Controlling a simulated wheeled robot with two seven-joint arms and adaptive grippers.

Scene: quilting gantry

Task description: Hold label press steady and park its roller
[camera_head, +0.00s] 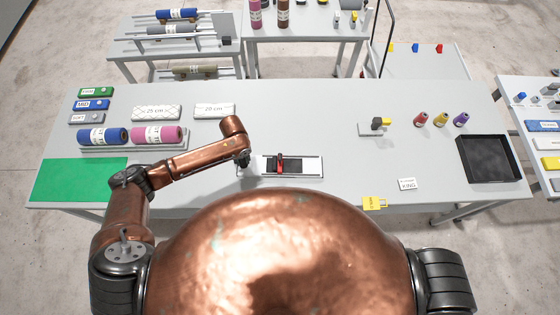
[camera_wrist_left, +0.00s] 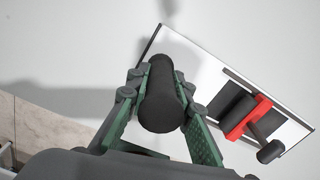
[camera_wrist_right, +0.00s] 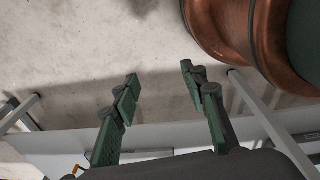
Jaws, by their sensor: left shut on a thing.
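The label press (camera_head: 312,160) lies on the grey table in front of me, a pale plate with a dark bed. It also shows in the left wrist view (camera_wrist_left: 195,58). Its red roller carriage (camera_head: 280,163) sits near the middle of the dark bed; in the left wrist view the red carriage (camera_wrist_left: 246,117) has a dark roller and a dark knob. My left gripper (camera_head: 246,164) is at the press's left end, shut on a black cylindrical handle (camera_wrist_left: 160,98). My right gripper (camera_wrist_right: 160,77) is open and empty over the floor beside the table edge, outside the head view.
A green mat (camera_head: 80,180) and a rack of rolls (camera_head: 130,147) are at the left. A yellow tag (camera_head: 374,203), a KING card (camera_head: 407,184), several thread spools (camera_head: 441,119) and a black tray (camera_head: 488,158) are at the right.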

